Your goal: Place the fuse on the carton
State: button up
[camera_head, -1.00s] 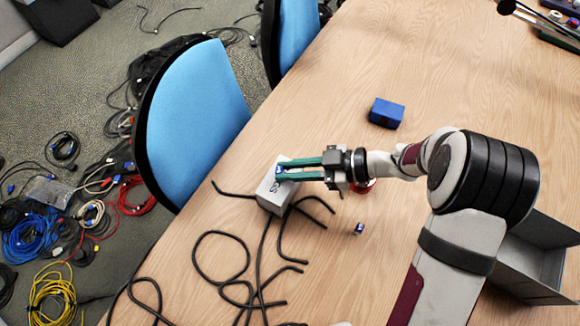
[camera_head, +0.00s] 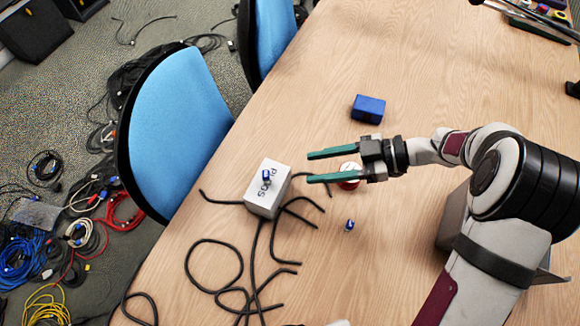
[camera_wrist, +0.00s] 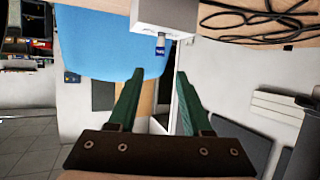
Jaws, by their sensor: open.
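The carton (camera_head: 278,181) is a white box with dark lettering, standing on the table near the blue chair. A small blue-and-white fuse (camera_head: 266,175) stands on the carton's top face. In the wrist view the picture is upside down: the carton (camera_wrist: 165,17) is at the top and the fuse (camera_wrist: 160,48) projects from it. My gripper (camera_head: 309,168) has green fingers, open and empty, to the right of the carton and clear of the fuse. In the wrist view the fuse lies ahead of the spread fingertips (camera_wrist: 158,73).
A similar small blue piece (camera_head: 349,225) is on the table below my gripper. A red-and-white round item (camera_head: 348,175) is partly hidden by the fingers. A blue box (camera_head: 368,108) stands farther back. Black cables (camera_head: 250,285) lie in front of the carton.

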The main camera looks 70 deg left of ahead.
jog(key=w+a+r+m+t+y, duration=0.2)
jog(key=w+r+m+t+y, duration=0.25)
jog(key=w, duration=0.35)
jog(key=w+a+r+m+t+y, duration=0.25)
jog(key=w+r+t, duration=0.2)
jog(key=w, duration=0.35)
jog(key=w+d+r+m+t+h, duration=0.2)
jog(key=w+d+r+m+t, duration=0.1)
jog(key=w+d+m+t, duration=0.4)
jog(key=w+d+r+m+t+h, duration=0.1)
jog(key=w+d+r+m+t, duration=0.3)
jog(key=w+d, duration=0.45)
jog(key=s+d+f+m+t+h, duration=0.15)
jog(key=d+m+h, duration=0.35)
jog(key=d, duration=0.6)
jog(key=s+d+f+m+h, duration=0.1)
jog(key=s+d+m+h, duration=0.4)
jog(key=d, duration=0.6)
jog(key=s+d+f+m+g, duration=0.25)
jog(key=s+d+m, duration=0.2)
jog(key=s, duration=0.25)
jog(key=s+a+f+m+g+y, duration=0.1)
jog(key=s+m+g, duration=0.1)
jog(key=s, duration=0.7)
jog(key=s+a+f+m+g+y, duration=0.1)
jog(key=s+g, duration=0.3)
jog(key=s, duration=0.5)
jog(key=shift+a+f+m+g+y, duration=0.3)
jog(key=shift+a+m+g, duration=0.1)
jog(key=shift+a+m, duration=0.35)
